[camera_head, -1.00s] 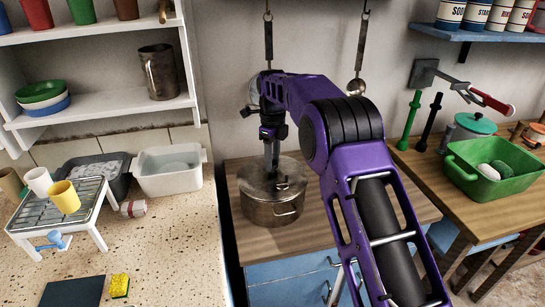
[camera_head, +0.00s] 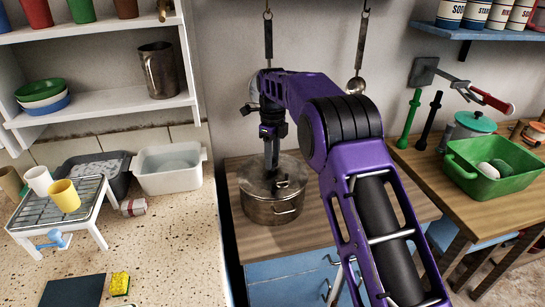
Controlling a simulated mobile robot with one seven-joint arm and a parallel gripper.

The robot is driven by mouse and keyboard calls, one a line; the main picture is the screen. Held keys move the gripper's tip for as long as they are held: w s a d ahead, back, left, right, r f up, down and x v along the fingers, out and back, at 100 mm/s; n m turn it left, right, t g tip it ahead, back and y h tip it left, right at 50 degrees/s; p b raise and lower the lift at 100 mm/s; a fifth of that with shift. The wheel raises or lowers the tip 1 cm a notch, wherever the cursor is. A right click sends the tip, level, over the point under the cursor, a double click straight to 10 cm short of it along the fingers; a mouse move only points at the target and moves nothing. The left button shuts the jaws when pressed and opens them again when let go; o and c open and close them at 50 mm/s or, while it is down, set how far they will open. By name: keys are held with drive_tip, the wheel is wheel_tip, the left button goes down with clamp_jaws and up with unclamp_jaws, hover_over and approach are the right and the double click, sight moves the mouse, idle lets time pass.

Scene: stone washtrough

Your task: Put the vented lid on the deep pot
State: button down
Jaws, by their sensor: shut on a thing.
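The deep pot (camera_head: 268,213) is a wide metal pot with a side handle. It stands on the wooden counter in the middle. The vented lid (camera_head: 252,176) is a round metal disc at the pot's mouth, level or nearly so. From this angle I cannot tell whether it is fully seated or just above the rim. My gripper (camera_head: 273,182) points straight down over the middle of the lid and is shut on it. The fingertips and the lid's grip are small and dark, so the exact hold is unclear.
Ladles (camera_head: 356,84) hang on the wall behind. A green basin (camera_head: 488,172) stands on the right table. A white tub (camera_head: 170,170) and a wire rack (camera_head: 88,195) with cups are on the left counter. The wooden counter around the pot (camera_head: 322,232) is clear.

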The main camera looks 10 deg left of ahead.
drive_tip(key=shift+f, duration=0.2)
idle(0.5)
unclamp_jaws()
idle(0.3)
drive_tip(key=shift+r, duration=3.5)
drive_tip(key=shift+r, duration=0.1)
